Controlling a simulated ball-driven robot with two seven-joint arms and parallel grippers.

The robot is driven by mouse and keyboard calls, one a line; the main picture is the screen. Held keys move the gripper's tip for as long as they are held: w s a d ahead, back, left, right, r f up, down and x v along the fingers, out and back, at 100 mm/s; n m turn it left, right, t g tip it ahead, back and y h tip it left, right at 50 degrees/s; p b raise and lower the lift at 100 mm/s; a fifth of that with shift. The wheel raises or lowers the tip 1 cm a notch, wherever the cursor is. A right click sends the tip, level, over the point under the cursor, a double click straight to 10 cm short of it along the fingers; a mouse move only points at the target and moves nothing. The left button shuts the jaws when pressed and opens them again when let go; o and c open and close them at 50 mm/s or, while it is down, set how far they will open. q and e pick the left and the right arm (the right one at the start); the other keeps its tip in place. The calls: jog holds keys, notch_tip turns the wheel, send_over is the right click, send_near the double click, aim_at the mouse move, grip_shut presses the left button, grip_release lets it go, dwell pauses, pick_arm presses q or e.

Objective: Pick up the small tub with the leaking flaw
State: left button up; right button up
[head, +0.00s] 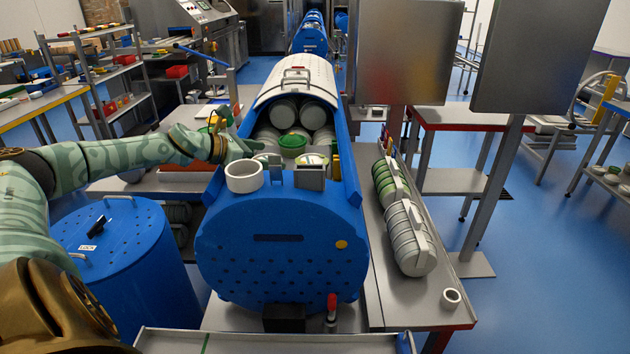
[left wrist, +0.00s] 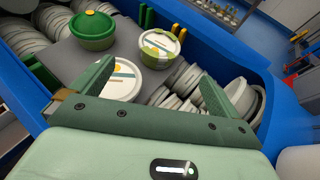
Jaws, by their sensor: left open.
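In the left wrist view, a small white tub with green smears on its lid and side (left wrist: 159,50) stands on a grey board inside the blue carrier, looking like the leaking one. A white-lidded tub with striped marks (left wrist: 119,82) stands nearer, and a green lidded tub (left wrist: 92,29) stands to the left. The green tub also shows in the head view (head: 292,142). My left gripper (left wrist: 156,68) is open and empty, its fingers pointing towards the smeared tub, with the striped tub by the left finger. In the head view my left gripper (head: 243,149) reaches over the carrier's left edge.
The blue carrier (head: 275,240) holds many stacked grey-white discs around the tubs. A white ring (head: 244,177) sits on its front rim. Rolls of discs (head: 408,238) lie on the right side shelf. A blue drum (head: 125,260) stands at left.

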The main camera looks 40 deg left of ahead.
aim_at(311, 161)
pick_arm(q)
jog(key=b+x, duration=0.1)
jog(key=x, duration=0.5)
jog(key=shift+w, duration=0.35)
jog(key=b+x, duration=0.1)
jog(key=x, duration=0.5)
jog(key=shift+s+d+f, duration=0.1)
jog(key=shift+f, duration=0.1)
jog(key=shift+s, duration=0.1)
jog(key=shift+c, duration=0.7)
jog(key=c, duration=0.9)
